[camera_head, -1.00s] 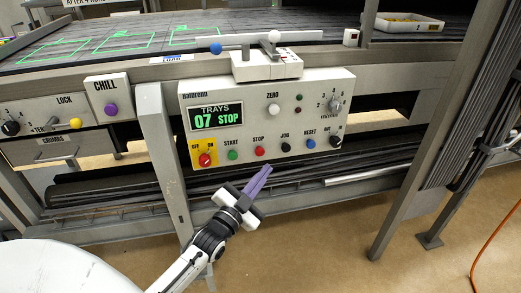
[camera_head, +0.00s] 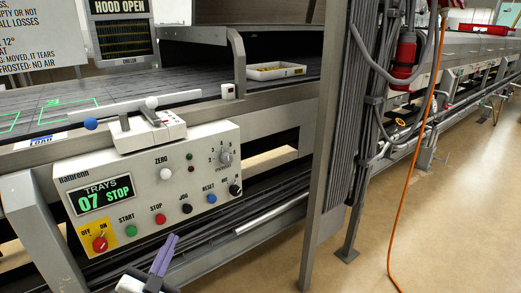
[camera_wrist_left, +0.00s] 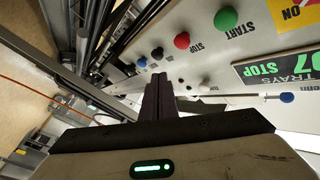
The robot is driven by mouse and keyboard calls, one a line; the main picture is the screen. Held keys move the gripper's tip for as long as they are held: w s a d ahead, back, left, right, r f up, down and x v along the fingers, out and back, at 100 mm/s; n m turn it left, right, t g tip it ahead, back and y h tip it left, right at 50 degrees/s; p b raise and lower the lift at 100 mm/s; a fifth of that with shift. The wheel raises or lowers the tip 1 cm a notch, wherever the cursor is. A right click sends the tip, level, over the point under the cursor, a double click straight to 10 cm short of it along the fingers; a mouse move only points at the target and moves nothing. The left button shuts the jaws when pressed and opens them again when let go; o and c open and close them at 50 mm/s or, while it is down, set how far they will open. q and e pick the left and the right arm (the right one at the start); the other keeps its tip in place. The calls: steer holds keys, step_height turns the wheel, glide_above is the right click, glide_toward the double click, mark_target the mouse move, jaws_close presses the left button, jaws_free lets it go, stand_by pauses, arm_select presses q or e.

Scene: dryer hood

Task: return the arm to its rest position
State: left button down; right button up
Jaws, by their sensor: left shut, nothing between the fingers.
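My left gripper (camera_head: 168,247) shows at the bottom of the head view, with its purple fingers shut and nothing between them. It is in front of and below the control panel (camera_head: 150,180), apart from it as far as I can tell. In the left wrist view the closed fingers (camera_wrist_left: 158,90) point toward the panel's lower edge, near the row of buttons. The panel display (camera_head: 105,195) reads "TRAYS 07 STOP". My right gripper is not in view.
A lever unit (camera_head: 147,130) stands on top of the panel. A white tray (camera_head: 276,72) sits on the conveyor bed. A grey upright post (camera_head: 322,150) stands right of the panel. An orange hose (camera_head: 398,200) hangs over open floor (camera_head: 450,210) at the right.

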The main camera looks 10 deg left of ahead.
arm_select(q)
steer(key=s+d+f+n+g+h+p, duration=0.1)
steer(key=s+d+f+g+p, duration=0.1)
steer(key=s+d, duration=0.4)
steer(key=s+d+f+n+g+h+p, duration=0.1)
steer(key=s+d+g+p, duration=0.4)
steer(key=s, duration=0.5)
steer(key=s+d+f+n+g+h+p, duration=0.2)
steer(key=s+d+f, duration=0.3)
steer(key=s+d, duration=0.3)
steer(key=shift+s+f+g+p, duration=0.25)
steer(key=shift+s+g+p, duration=0.3)
steer(key=shift+g+p, duration=0.3)
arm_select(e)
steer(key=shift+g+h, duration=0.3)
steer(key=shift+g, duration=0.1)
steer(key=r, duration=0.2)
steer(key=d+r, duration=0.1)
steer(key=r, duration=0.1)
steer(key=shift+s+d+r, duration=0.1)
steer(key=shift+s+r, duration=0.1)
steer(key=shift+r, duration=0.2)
